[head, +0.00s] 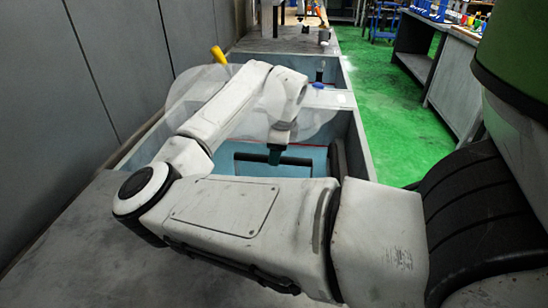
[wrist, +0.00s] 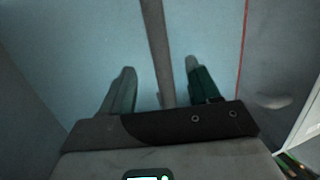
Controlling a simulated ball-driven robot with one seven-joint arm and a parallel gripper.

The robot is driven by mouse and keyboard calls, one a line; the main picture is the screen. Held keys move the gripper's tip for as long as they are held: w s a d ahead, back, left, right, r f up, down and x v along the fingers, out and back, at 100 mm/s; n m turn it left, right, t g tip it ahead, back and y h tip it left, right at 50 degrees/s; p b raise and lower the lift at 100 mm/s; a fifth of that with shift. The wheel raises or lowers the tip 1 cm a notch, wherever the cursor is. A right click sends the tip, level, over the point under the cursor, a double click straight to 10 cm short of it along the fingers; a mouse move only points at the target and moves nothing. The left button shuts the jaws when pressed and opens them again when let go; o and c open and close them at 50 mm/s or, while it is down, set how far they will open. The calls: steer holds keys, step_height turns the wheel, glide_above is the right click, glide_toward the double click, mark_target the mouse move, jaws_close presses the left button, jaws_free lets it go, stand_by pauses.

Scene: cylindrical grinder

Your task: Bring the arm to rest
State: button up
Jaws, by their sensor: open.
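My arm reaches forward from the right and bends back over a grey-walled bin with a light blue floor (head: 220,161). My gripper (head: 276,155) hangs at the end of the arm, pointing down into this bin. In the wrist view, the two dark green fingers of my gripper (wrist: 158,70) are spread apart with nothing held between them. Behind and between them runs a dark bar (wrist: 157,40), which also shows in the head view as a dark frame (head: 300,161). The gap between fingertips and bar cannot be judged.
Bin walls (head: 358,145) stand close around the gripper. A translucent curved cover (head: 318,112) lies behind the arm. A yellow handle (head: 218,54) stands at the far left, and a small blue item (head: 318,86) on the far ledge. Grey panels (head: 60,100) line the left; green floor (head: 378,110) is open at right.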

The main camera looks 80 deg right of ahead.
steer(key=shift+v, duration=2.2)
